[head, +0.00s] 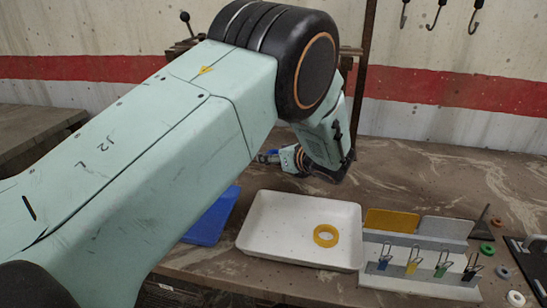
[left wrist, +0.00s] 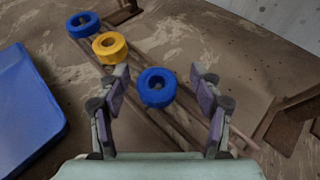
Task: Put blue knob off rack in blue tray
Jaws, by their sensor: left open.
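In the left wrist view a blue knob (left wrist: 157,97) with a dark centre sits on the thin rails of the rack (left wrist: 178,128). My left gripper (left wrist: 160,74) is open, with one finger on each side of this knob and gaps between. Another blue knob (left wrist: 82,30) and a yellow knob (left wrist: 110,55) sit farther up the rails. The blue tray (left wrist: 22,105) is at the left; in the head view its visible part (head: 212,218) lies beside my left arm. In the head view my arm hides most of the rack and gripper. My right gripper is not in view.
A white tray (head: 262,250) holding a yellow ring (head: 326,236) stands right of the blue tray. Farther right is a stand (head: 410,284) with several coloured hanging tags. Green and white rings lie at the right edge.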

